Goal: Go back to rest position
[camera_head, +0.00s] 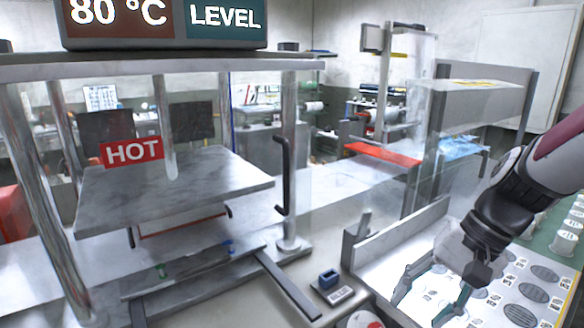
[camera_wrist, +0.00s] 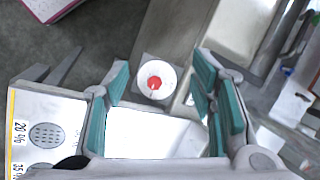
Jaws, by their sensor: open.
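My gripper (camera_head: 432,300) is at the lower right in the head view, over a white board. Its teal fingers are spread apart with nothing between them. In the wrist view my gripper (camera_wrist: 160,110) also shows open, its fingers on either side of the picture. A white round piece with a red centre (camera_wrist: 155,83) lies beyond the fingertips, apart from them. The same piece shows partly at the bottom edge of the head view (camera_head: 364,320).
A press with a marble plate (camera_head: 175,185) and a HOT sign (camera_head: 132,152) stands at left. A white board with grey ovals (camera_head: 535,292) lies at right. A small blue-topped device (camera_head: 329,284) sits near the front.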

